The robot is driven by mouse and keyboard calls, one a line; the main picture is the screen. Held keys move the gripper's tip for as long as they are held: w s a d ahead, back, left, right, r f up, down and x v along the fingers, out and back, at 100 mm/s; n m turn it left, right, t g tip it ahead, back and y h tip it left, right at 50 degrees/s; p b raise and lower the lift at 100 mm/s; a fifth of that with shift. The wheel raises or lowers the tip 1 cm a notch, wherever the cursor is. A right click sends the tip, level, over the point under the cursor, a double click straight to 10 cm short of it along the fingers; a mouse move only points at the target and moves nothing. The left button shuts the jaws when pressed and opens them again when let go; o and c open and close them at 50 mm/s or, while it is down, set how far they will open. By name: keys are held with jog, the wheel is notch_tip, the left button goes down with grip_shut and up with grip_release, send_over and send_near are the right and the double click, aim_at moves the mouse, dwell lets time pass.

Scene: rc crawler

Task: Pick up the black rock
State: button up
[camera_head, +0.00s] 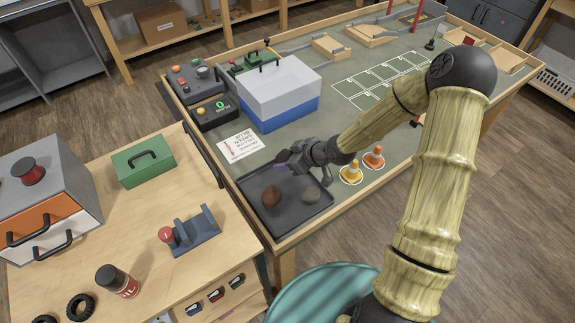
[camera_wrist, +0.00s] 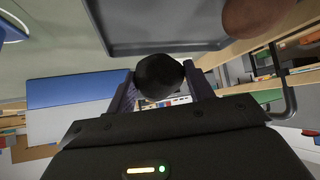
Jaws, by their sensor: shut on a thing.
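The black rock (camera_wrist: 160,74) is between the two fingers of my gripper (camera_wrist: 161,88) in the wrist view, and the gripper is shut on it. In the head view my gripper (camera_head: 292,161) is above the back part of a dark grey tray (camera_head: 252,183). The black rock is hard to make out from the dark fingers there. The tray also shows in the wrist view (camera_wrist: 150,42), apart from the held rock.
A white and blue box (camera_head: 280,92) and a paper sign (camera_head: 240,146) are behind. A side table (camera_head: 140,210) stands left.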

aim_at(288, 156)
notch_tip(288, 156, up, 6)
jog(key=shift+f+p, duration=0.2)
jog(key=shift+p, duration=0.2)
dwell(0.3)
